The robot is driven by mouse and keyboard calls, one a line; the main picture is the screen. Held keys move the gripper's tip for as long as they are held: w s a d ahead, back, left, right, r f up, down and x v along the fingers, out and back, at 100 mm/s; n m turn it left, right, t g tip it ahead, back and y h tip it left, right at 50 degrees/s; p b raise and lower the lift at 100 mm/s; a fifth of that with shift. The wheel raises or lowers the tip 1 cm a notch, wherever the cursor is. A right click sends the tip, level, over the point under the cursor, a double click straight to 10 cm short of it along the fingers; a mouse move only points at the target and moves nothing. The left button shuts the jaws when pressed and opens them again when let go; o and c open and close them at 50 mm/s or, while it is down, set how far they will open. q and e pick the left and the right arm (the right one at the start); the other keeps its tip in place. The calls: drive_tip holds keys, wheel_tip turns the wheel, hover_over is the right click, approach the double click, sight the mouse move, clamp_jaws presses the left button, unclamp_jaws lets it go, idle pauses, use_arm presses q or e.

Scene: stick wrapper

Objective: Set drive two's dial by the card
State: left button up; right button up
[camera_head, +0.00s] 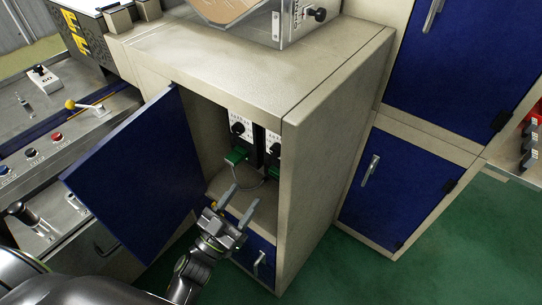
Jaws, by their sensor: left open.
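Two drives stand side by side inside the open cabinet, with white faces and black dials. The left drive (243,117) shows its dial (238,128) and a green connector (236,156) below. The right drive (272,143) is partly hidden by the cabinet's right wall; its dial (277,150) is at the edge of view. I cannot tell which is drive two, nor read their labels or dial settings. No card can be made out. My left gripper (240,202) is open and empty at the cabinet mouth, below and in front of the drives. My right gripper is not in view.
The blue cabinet door (140,175) stands open to the left of my left gripper. A control panel (45,125) with levers and buttons is at far left. Closed blue cabinets (405,190) stand at right. Green floor (350,275) is clear in front.

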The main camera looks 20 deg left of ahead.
sight(274, 154)
use_arm(q)
drive_tip(key=p+x, duration=0.2)
drive_tip(key=x, duration=1)
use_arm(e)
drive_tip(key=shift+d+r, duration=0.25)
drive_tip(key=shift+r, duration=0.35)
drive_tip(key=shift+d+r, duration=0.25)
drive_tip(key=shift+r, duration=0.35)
use_arm(q)
drive_tip(key=c, duration=1)
